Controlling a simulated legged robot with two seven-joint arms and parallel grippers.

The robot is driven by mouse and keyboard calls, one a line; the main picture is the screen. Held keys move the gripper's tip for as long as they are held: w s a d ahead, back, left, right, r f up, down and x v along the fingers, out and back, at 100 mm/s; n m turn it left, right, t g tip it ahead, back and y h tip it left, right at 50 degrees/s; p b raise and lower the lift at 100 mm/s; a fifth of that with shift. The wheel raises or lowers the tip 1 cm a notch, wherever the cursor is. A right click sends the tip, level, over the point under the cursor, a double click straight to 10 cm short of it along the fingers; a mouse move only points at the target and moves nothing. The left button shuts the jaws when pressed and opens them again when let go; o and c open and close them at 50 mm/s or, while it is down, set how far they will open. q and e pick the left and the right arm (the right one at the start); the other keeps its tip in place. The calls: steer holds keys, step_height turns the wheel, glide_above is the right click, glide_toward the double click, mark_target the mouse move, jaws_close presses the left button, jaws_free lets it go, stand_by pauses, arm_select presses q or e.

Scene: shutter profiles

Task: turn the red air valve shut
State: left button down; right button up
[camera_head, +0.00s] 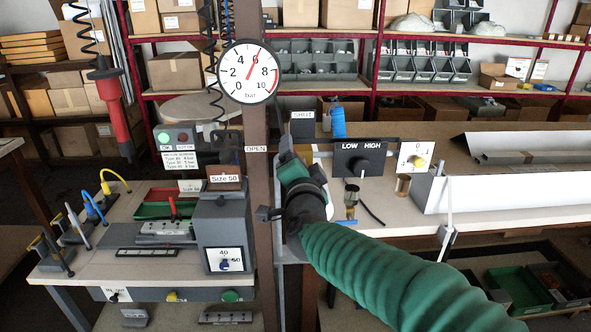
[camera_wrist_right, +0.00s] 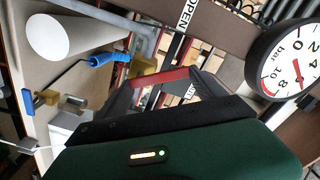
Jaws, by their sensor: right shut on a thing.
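The red air valve handle (camera_wrist_right: 166,77) shows in the right wrist view as a red bar between my dark fingers. My right gripper (camera_head: 286,146) is shut on it at the brown post; it also shows in the right wrist view (camera_wrist_right: 172,82). In the head view the gripper hides the handle. The OPEN label (camera_head: 256,149) is just left of the gripper and the SHUT label (camera_head: 302,115) is above right of it. The pressure gauge (camera_head: 248,72) above has its needle near 6 bar. My left gripper is not in view.
The brown post (camera_head: 263,210) stands between the left bench (camera_head: 120,262) with its fixtures and the right bench (camera_head: 400,215). A LOW/HIGH knob panel (camera_head: 364,158) stands right of the gripper. A red tool (camera_head: 113,105) hangs from a coiled cord at left.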

steer(key=m+b, duration=0.2)
steer(key=d+m+b, duration=0.1)
steer(key=m, duration=0.1)
steer(key=shift+d+f, duration=0.1)
steer(key=shift+f, duration=0.15)
steer(key=shift+d+m+b, duration=0.3)
steer(key=shift+m+b, duration=0.5)
steer(key=shift+m, duration=0.6)
steer(key=o, duration=2.1)
steer(key=shift+d+r, duration=0.1)
steer(key=shift+c, duration=0.2)
steer(key=s, duration=1.1)
steer(key=shift+s+b, duration=0.3)
steer(key=shift+s, duration=0.1)
